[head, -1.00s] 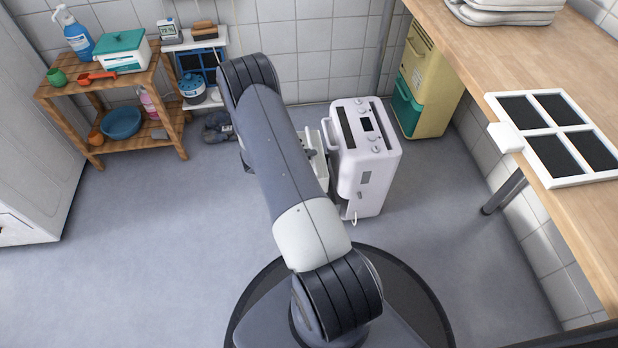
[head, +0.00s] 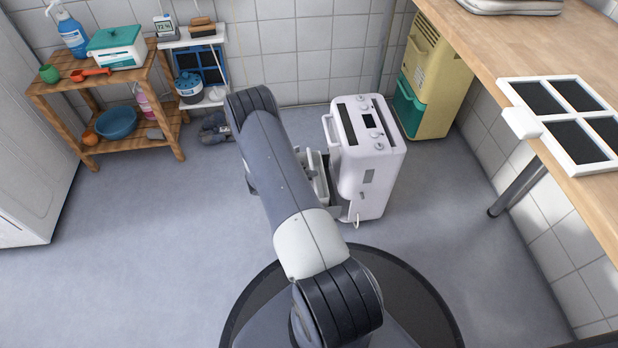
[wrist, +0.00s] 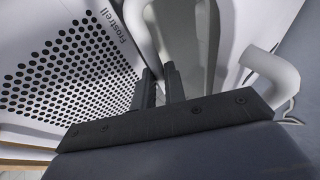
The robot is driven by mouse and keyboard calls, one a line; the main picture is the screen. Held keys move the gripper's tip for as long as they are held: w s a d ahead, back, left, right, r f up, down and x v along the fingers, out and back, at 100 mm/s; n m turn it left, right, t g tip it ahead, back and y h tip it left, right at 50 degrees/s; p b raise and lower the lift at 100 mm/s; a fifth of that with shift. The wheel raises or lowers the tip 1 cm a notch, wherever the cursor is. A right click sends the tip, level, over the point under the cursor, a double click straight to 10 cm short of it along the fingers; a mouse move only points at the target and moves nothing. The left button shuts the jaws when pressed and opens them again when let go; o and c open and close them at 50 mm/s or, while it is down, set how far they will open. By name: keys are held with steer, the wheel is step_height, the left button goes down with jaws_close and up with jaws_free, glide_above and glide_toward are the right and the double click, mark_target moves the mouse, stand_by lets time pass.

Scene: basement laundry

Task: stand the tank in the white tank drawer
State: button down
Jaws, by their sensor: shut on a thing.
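The white machine (head: 372,178) stands upright on the floor in the head view, just right of my arm. A pale, box-like piece (head: 320,182) shows low at its left side, partly behind my arm; I cannot tell how much is drawer and how much is tank. My gripper (wrist: 160,82) is hidden by my arm in the head view. In the wrist view its two dark fingers are close together, shut on what seems to be the tank, by a white curved handle (wrist: 152,25). The exact contact is hard to see. The machine's perforated panel (wrist: 65,70) is close at left.
A yellow machine (head: 437,75) with a teal tank (head: 408,107) stands behind at right. A wooden counter (head: 535,50) with a white-framed filter (head: 545,130) runs along the right. A wooden shelf (head: 150,85) is at back left. The floor (head: 150,240) at left is clear.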

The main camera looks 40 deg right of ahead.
steer(key=shift+f, duration=0.5)
steer(key=c, duration=1.5)
jaws_free()
steer(key=shift+o, duration=0.2)
steer(key=r+p+v, duration=0.1)
steer(key=p+v, duration=0.3)
steer(key=v, duration=0.8)
steer(key=shift+r, duration=0.1)
